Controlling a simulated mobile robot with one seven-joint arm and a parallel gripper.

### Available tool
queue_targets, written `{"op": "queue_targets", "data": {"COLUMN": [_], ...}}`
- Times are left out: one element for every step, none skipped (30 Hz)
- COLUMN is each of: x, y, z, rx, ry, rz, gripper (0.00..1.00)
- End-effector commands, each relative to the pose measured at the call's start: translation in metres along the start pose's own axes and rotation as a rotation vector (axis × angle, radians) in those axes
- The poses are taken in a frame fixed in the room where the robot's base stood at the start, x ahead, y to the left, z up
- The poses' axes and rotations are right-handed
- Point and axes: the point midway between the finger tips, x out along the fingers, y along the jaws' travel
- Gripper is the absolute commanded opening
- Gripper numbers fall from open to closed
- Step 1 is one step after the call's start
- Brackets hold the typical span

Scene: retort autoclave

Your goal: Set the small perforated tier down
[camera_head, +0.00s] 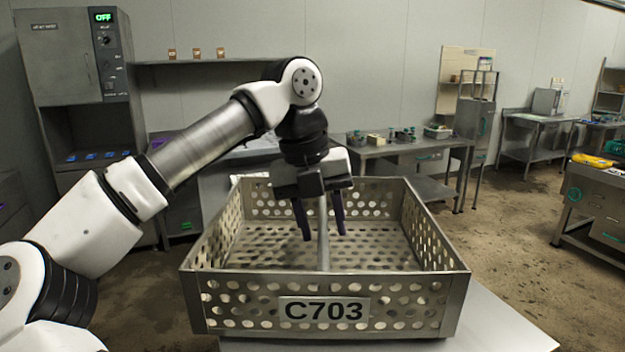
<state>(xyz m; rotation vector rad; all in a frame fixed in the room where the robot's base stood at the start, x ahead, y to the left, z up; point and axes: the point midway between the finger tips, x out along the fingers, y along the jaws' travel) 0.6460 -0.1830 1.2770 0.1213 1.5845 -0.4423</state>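The small perforated tier (455,300) is a metal basket with round holes in its walls and floor and a plate marked C703 on its front. It looks level over a pale surface (490,335); I cannot tell whether its whole underside touches. A thin upright post (323,240) rises from its floor. My gripper (323,226) points down inside the tier, with one dark finger on each side of the post. Gaps show between the fingers and the post, so it looks open. The post's top is hidden by my gripper.
A bench with small items (400,148) stands behind the tier. A tall grey cabinet reading OFF (60,65) is at the left, and a shelf with small boxes (230,60) is on the wall. A drawer unit (600,200) stands at the right. Floor between is clear.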

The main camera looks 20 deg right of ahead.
Motion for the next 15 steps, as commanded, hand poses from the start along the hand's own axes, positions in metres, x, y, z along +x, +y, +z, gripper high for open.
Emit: {"op": "queue_targets", "data": {"x": [-0.010,-0.017,-0.028,-0.035,-0.042,-0.051,-0.058,-0.064,-0.071,-0.077,-0.082,-0.087,-0.097,-0.101,-0.105], "y": [0.000,0.000,-0.001,-0.001,-0.001,-0.001,-0.001,-0.001,-0.001,-0.001,-0.001,-0.001,-0.001,-0.001,-0.001], "z": [0.001,0.001,0.000,0.000,0.001,0.001,0.000,0.000,0.001,0.000,0.000,0.000,0.000,0.000,0.000], "rx": [-0.002,-0.003,-0.002,-0.001,-0.002,-0.003,-0.002,-0.001,-0.002,-0.001,-0.001,0.000,-0.002,-0.002,-0.001], "ry": [-0.005,-0.005,-0.005,-0.005,-0.005,-0.005,-0.005,-0.004,-0.003,-0.004,-0.003,-0.003,-0.003,-0.003,-0.002], "rz": [0.002,0.001,0.000,0.000,0.001,0.000,-0.001,0.000,-0.001,0.000,0.000,-0.001,0.000,0.001,0.000], "gripper": [0.40,0.40,0.40,0.40,0.40,0.40,0.40,0.40,0.40,0.40,0.40,0.40,0.40,0.40,0.40]}}
